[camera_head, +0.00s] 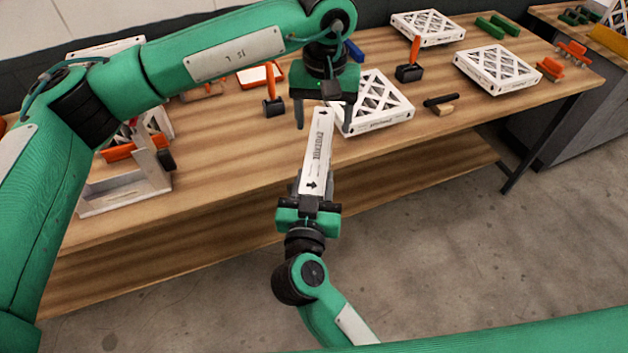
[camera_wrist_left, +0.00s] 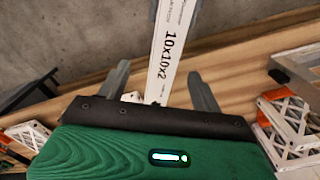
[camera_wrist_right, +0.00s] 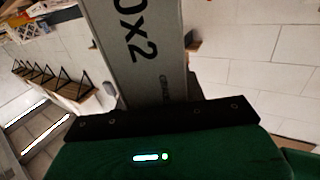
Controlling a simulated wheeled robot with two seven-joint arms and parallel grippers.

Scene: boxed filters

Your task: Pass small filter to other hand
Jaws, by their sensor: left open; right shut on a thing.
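The small filter (camera_head: 317,150) is a thin white boxed panel, seen edge-on and held upright above the table's front edge. My right gripper (camera_head: 309,193) is shut on its lower end; the filter fills the right wrist view (camera_wrist_right: 140,45) between the fingers. My left gripper (camera_head: 324,115) is open at the filter's upper end, one finger on each side. In the left wrist view the filter (camera_wrist_left: 170,50), printed "10x10x2", stands between the spread fingers of the left gripper (camera_wrist_left: 165,90), with a gap on both sides.
The wooden table (camera_head: 220,150) holds a white lattice filter (camera_head: 380,105) just behind the grippers. More filters (camera_head: 497,68) (camera_head: 428,27) lie further right.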

